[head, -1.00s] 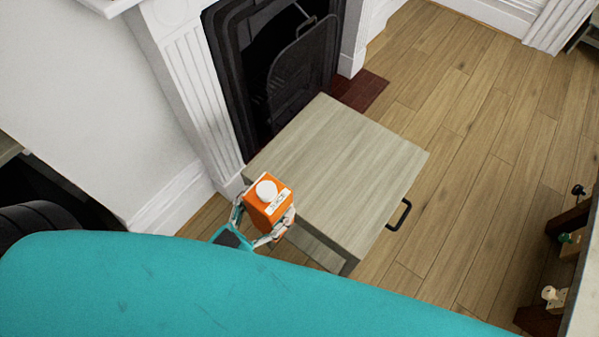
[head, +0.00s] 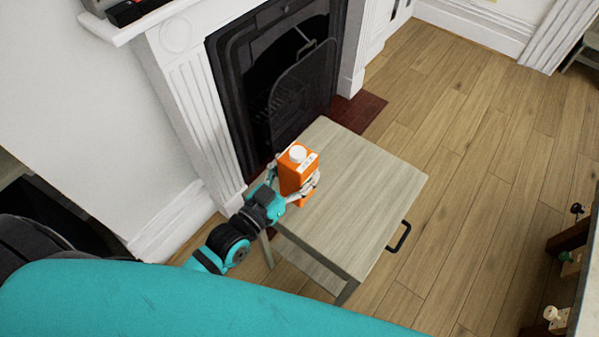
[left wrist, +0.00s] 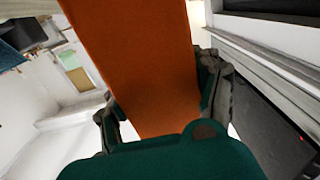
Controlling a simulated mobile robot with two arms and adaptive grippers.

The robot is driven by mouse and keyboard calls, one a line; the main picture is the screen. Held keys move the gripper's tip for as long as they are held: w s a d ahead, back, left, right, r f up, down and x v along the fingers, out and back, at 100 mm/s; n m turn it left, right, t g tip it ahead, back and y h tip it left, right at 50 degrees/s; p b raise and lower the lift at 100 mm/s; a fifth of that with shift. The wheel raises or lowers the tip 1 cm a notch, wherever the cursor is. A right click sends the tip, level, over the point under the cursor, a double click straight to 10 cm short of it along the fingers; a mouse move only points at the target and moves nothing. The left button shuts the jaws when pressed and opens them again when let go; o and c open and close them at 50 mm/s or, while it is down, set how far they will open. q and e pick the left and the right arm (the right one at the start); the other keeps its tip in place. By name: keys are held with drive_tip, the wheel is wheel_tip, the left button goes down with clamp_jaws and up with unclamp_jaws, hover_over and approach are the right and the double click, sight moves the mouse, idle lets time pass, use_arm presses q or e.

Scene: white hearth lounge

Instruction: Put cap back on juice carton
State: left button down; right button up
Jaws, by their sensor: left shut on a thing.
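An orange juice carton (head: 292,178) is upright over the left part of the small wooden table (head: 365,200). A round white cap (head: 298,153) shows on its top. My left gripper (head: 296,190) is shut around the carton's sides. I cannot tell whether the carton's base touches the tabletop. In the left wrist view the orange carton (left wrist: 145,60) fills the middle between the dark fingers. My right gripper is not in view.
A black fireplace (head: 270,85) with a white surround stands behind the table. The table has a black handle (head: 399,236) on its right side. The tabletop right of the carton is bare. Open wooden floor (head: 480,160) lies to the right.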

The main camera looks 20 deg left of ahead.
use_arm(q)
drive_tip(key=shift+w+r, duration=0.1)
drive_tip(key=shift+w, duration=0.05)
drive_tip(key=shift+w, duration=0.25)
drive_tip(key=shift+w+f, duration=0.2)
drive_tip(key=shift+f, duration=1.6)
drive_tip(key=shift+f, duration=0.15)
drive_tip(key=shift+c, duration=1.1)
unclamp_jaws()
